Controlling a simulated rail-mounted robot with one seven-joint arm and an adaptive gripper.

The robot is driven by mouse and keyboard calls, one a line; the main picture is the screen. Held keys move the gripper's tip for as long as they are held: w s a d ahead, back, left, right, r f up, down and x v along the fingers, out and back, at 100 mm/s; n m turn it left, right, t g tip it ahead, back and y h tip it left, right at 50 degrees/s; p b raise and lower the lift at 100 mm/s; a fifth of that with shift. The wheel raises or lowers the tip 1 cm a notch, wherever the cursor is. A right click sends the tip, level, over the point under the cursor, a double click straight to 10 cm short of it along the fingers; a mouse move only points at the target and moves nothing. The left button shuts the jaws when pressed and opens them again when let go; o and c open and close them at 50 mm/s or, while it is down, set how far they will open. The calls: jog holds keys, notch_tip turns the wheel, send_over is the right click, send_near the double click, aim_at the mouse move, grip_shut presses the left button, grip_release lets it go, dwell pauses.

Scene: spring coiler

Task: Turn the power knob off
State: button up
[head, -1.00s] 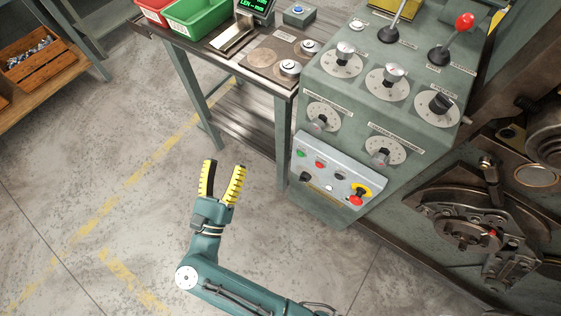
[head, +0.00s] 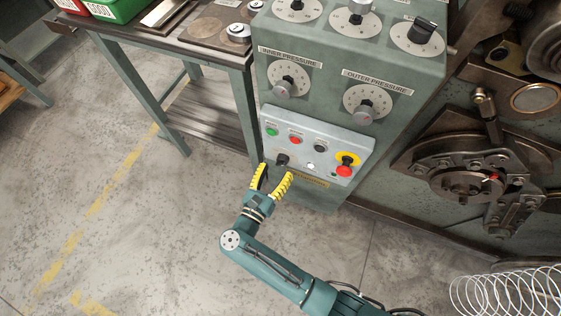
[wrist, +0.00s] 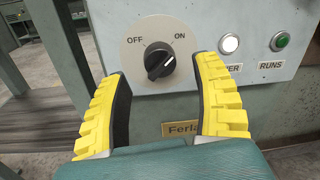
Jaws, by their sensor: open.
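The power knob (wrist: 160,62) is a black rotary knob on a round plate marked OFF at upper left and ON at upper right. Its white pointer line points up and to the right, toward ON. In the head view the knob (head: 282,159) sits at the lower left of the light grey control panel (head: 327,142). My gripper (wrist: 162,72) is open, with yellow and black fingers, one on each side of the knob in the wrist view. In the head view my gripper (head: 274,172) is just below and in front of the knob. I cannot tell whether a finger touches it.
The panel also carries a red emergency button (head: 344,171) on a yellow base, a green button (head: 271,131) and a red button (head: 295,139). A white lamp (wrist: 229,44) is right of the knob. A steel table (head: 190,45) stands left. A wire spring (head: 510,292) is at lower right.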

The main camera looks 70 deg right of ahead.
aim_at(280, 165)
jog(key=d, duration=0.3)
jog(key=shift+s+d, duration=0.15)
jog(key=shift+s, duration=0.1)
grip_shut()
